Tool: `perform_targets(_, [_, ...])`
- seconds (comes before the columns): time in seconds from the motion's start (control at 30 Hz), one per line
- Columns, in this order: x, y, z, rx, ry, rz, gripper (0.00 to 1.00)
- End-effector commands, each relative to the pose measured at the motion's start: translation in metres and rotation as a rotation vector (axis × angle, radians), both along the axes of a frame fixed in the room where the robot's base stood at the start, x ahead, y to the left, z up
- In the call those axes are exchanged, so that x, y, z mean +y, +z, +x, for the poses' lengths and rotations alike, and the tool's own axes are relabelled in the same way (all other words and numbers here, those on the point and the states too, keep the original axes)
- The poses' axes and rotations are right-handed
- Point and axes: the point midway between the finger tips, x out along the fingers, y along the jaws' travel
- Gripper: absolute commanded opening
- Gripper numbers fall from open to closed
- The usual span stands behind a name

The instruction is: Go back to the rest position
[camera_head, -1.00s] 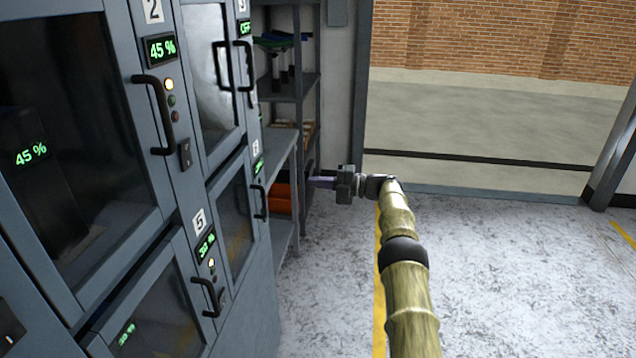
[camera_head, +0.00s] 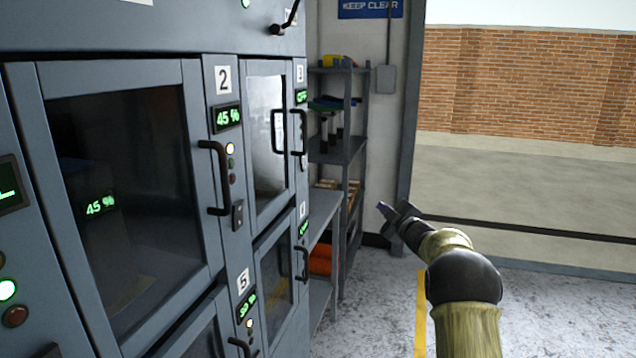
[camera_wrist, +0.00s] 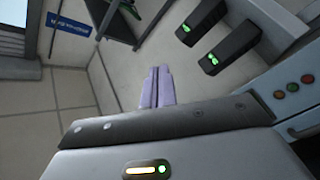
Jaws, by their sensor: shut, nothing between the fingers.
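My gripper (camera_head: 385,210) is at the end of my arm, right of the lockers in the head view. It is held in the air above the floor and touches nothing that I can see. In the wrist view its two pale purple fingers (camera_wrist: 155,87) lie together, shut and empty. My arm reaches in from the lower right of the head view, with its elbow bent.
Grey battery lockers (camera_head: 233,182) with handles and charge displays fill the left. Behind them stand a shelf rack (camera_head: 340,150) and a lower grey shelf (camera_head: 320,215). A brick wall (camera_head: 520,90) is outside the opening. The floor (camera_head: 385,300) right of the lockers is clear.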

Motion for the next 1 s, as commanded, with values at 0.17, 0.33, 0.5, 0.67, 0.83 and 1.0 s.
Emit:
perform_targets(0.17, [-0.011,-0.010,-0.038,0.201,-0.187,0.139,0.00])
perform_targets(0.33, [-0.016,-0.037,-0.094,0.422,-0.354,0.262,0.00])
perform_targets(0.5, [-0.012,-0.072,-0.172,0.662,-0.507,0.366,0.00])
perform_targets(0.67, [0.000,-0.108,-0.262,0.899,-0.639,0.445,0.00])
perform_targets(0.83, [0.014,-0.139,-0.354,1.119,-0.753,0.501,0.00])
perform_targets(1.0, [0.026,-0.158,-0.423,1.276,-0.827,0.528,0.00])
